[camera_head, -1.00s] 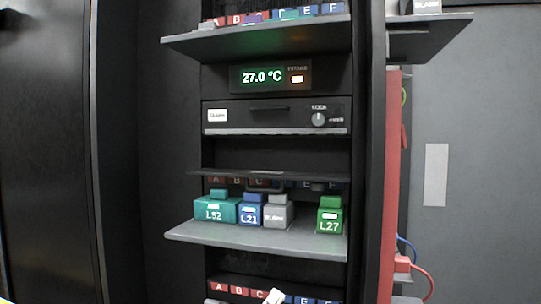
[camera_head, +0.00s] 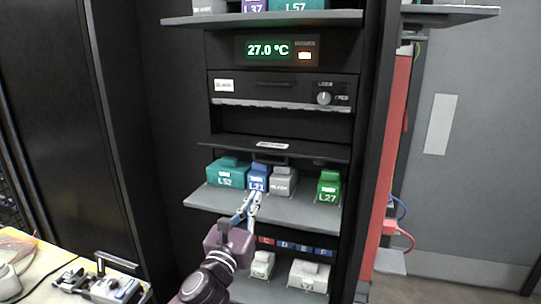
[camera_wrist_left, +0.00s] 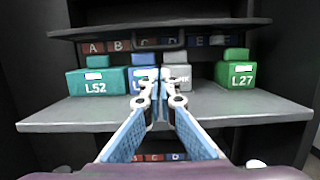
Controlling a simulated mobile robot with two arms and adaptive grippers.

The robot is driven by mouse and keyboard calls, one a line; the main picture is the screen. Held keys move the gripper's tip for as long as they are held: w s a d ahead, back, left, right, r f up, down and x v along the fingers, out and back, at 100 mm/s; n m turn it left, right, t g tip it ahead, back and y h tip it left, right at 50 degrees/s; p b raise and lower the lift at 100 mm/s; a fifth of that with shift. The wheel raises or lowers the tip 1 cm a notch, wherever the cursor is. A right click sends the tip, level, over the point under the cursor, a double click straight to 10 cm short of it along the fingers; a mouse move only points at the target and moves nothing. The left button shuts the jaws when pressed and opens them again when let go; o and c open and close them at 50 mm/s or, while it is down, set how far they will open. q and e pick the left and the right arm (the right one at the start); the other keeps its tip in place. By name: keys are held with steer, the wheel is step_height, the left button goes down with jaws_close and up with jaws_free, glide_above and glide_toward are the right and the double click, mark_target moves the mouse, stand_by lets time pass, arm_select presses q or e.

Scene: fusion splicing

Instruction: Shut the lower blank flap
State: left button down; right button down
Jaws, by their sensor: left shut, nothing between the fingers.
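A thin dark flap (camera_head: 320,150) with a pale label sticks out level above the middle shelf; it looks open. In the left wrist view the flap (camera_wrist_left: 230,23) runs across the top, with a dark handle loop under it. I cannot read its label, nor be sure that it is the lower blank flap. My left gripper (camera_head: 254,196) is shut and empty, below the flap. In the left wrist view its fingertips (camera_wrist_left: 160,82) are together in front of the blue L21 block (camera_wrist_left: 142,82) and a grey block (camera_wrist_left: 178,78). Contact is unclear.
The middle shelf (camera_head: 300,214) also holds a teal L52 block (camera_head: 226,174) and a green L27 block (camera_head: 328,187). Above is a closed panel with a knob (camera_head: 324,98). Pale blocks (camera_head: 309,275) stand lower down. A table with a small device (camera_head: 112,287) is at lower left.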

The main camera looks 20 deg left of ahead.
mark_target(272, 154)
arm_select(q)
steer(key=shift+w+r, duration=0.25)
steer(key=p+x, duration=0.1)
steer(key=x, duration=0.7)
steer(key=shift+w+p, duration=0.2)
steer(key=shift+p, duration=0.2)
steer(key=r+p, duration=0.1)
steer(key=r, duration=0.1)
steer(key=shift+w+r+p, duration=0.25)
steer(key=shift+w+p, duration=0.05)
steer(key=shift+p, duration=0.05)
steer(key=shift+r+p, duration=0.4)
steer(key=shift+r, duration=0.4)
steer(key=shift+w+r, duration=0.1)
steer(key=shift+r, duration=0.05)
